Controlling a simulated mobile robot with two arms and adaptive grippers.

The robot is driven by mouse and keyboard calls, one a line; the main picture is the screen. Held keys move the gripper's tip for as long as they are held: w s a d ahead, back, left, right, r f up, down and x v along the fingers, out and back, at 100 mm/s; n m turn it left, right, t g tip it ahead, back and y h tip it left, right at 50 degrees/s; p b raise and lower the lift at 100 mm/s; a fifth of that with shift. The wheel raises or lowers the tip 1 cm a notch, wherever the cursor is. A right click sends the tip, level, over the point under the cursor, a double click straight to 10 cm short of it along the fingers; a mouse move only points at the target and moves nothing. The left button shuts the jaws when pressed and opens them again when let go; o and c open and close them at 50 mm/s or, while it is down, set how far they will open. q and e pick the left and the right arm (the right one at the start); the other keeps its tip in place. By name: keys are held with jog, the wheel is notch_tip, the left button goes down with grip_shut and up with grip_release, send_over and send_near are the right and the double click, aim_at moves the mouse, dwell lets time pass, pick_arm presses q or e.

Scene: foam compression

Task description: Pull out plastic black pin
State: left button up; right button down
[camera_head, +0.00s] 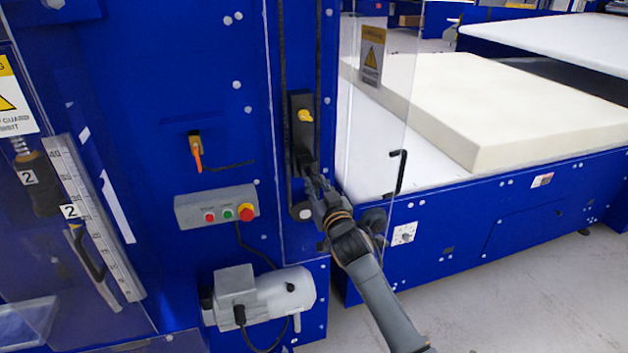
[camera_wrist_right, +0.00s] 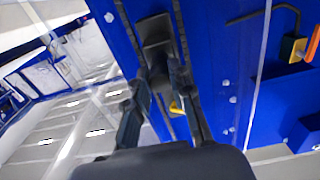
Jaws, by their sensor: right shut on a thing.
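My right gripper (camera_head: 316,180) reaches up to the black block (camera_head: 300,102) with a yellow knob (camera_head: 305,116) on the blue machine's front. In the right wrist view my right gripper (camera_wrist_right: 165,85) is shut on a dark piece, the plastic black pin (camera_wrist_right: 156,60), whose wide end points at the blue panel. The fingers hide part of the pin, and I cannot tell how deep it sits. My left gripper is not in view.
A clear guard door (camera_head: 378,110) with a black handle (camera_head: 398,172) stands right of the slot. A button box (camera_head: 217,207), orange switch (camera_head: 197,150) and grey motor (camera_head: 262,294) are at left. A foam block (camera_head: 500,105) lies on the white bed at right.

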aim_at(317, 186)
jog(key=shift+s, duration=0.15)
dwell(0.5)
jog(key=shift+s+d+p, duration=0.1)
jog(key=shift+p, duration=0.2)
jog(key=shift+s+d, duration=0.1)
jog(key=shift+s, duration=0.2)
jog(key=shift+p+v, duration=1.25)
jog(key=shift+p, duration=0.05)
jog(key=shift+s+d+p, duration=0.1)
jog(key=shift+s+p, duration=0.3)
jog(key=shift+s, duration=0.05)
jog(key=p+v, duration=0.2)
jog(key=v, duration=0.2)
dwell(0.4)
